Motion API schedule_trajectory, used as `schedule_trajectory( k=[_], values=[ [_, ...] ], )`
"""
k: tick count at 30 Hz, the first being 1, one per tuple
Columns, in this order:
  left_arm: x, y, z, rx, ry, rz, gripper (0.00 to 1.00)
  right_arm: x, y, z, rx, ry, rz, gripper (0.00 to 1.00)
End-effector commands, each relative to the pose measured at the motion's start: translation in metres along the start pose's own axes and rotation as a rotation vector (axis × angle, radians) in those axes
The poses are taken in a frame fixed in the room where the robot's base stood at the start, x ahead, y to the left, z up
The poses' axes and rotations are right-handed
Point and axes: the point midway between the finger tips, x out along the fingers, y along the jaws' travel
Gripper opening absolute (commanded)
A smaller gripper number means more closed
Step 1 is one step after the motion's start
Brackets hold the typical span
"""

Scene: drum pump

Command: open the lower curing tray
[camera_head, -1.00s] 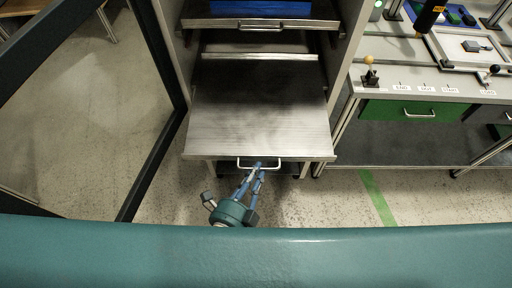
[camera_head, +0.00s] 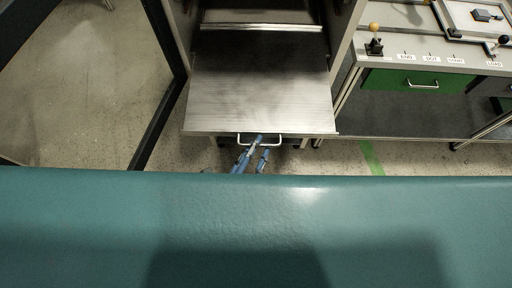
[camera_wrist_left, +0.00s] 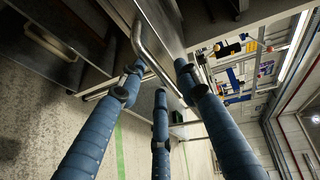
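The lower curing tray (camera_head: 262,95) is a flat grey metal sheet, drawn out of the cabinet towards me. Its silver handle (camera_head: 273,144) is at the middle of the front edge; the handle also shows in the left wrist view (camera_wrist_left: 152,52). My left gripper (camera_head: 261,145) is at the handle, its blue fingers spread apart. In the left wrist view the fingers (camera_wrist_left: 158,80) stand on either side of the handle bar, with visible gaps. Whether any finger touches it is unclear. My teal body hides the gripper's base. My right gripper is not in view.
A dark-framed door (camera_head: 160,75) stands open left of the tray. A bench (camera_head: 420,60) with a green drawer (camera_head: 420,80) and a small lever (camera_head: 374,40) stands to the right. Speckled floor with a green tape strip (camera_head: 371,157) lies in front.

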Motion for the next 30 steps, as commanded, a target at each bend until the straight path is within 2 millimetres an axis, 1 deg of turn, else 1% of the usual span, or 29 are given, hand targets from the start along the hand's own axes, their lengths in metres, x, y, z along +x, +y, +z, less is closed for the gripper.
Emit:
schedule_trajectory(
  k=[4, 7, 11, 15, 18, 21, 25, 30],
  values=[
    [-0.005, 0.001, 0.0, 0.0, 0.0, 0.001, 0.33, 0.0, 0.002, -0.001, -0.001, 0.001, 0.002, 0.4],
    [-0.017, 0.001, 0.0, 0.0, 0.0, 0.002, 0.33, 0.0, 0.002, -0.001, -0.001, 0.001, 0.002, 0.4],
    [-0.043, 0.002, 0.0, -0.001, -0.001, 0.005, 0.33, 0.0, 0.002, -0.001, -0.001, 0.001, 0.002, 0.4],
    [-0.074, 0.002, 0.0, -0.001, -0.001, 0.005, 0.33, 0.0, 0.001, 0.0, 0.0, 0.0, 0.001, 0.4],
    [-0.093, 0.001, 0.0, 0.0, 0.0, 0.004, 0.33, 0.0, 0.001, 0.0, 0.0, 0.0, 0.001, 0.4],
    [-0.107, 0.001, 0.0, 0.0, 0.0, 0.002, 0.33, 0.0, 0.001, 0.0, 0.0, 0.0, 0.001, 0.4],
    [-0.117, 0.0, 0.0, 0.001, 0.0, 0.001, 0.33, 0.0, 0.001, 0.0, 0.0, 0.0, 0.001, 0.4],
    [-0.12, 0.0, 0.0, 0.001, 0.0, 0.0, 0.33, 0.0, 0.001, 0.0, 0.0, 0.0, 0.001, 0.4]
  ],
)
